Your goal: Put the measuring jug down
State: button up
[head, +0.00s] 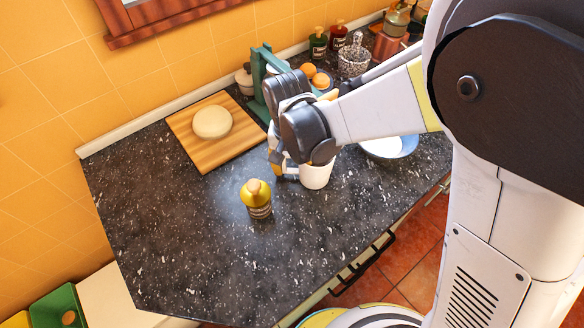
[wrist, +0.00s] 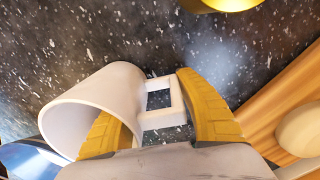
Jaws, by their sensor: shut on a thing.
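The measuring jug (head: 316,175) is a plain white cup shape, held over the dark speckled counter (head: 190,235) in the head view. In the wrist view the white jug (wrist: 115,88) has its open mouth towards the lower left and a square handle. My gripper (head: 285,168) is shut on the jug at its handle side. In the wrist view the yellow fingers of my gripper (wrist: 155,110) stand on both sides of the handle. The left one overlaps the jug's body. I cannot tell whether the jug's base touches the counter.
A wooden board (head: 186,152) with a pale round thing (head: 212,122) lies behind left. A blue-and-white bowl (head: 408,147) is at right. A green stand (head: 262,75) is behind. The front-left counter is clear.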

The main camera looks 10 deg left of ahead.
jog(key=o, duration=1.3)
jog(key=r, duration=1.2)
jog(key=shift+s+a, duration=0.15)
jog(key=shift+a, duration=0.05)
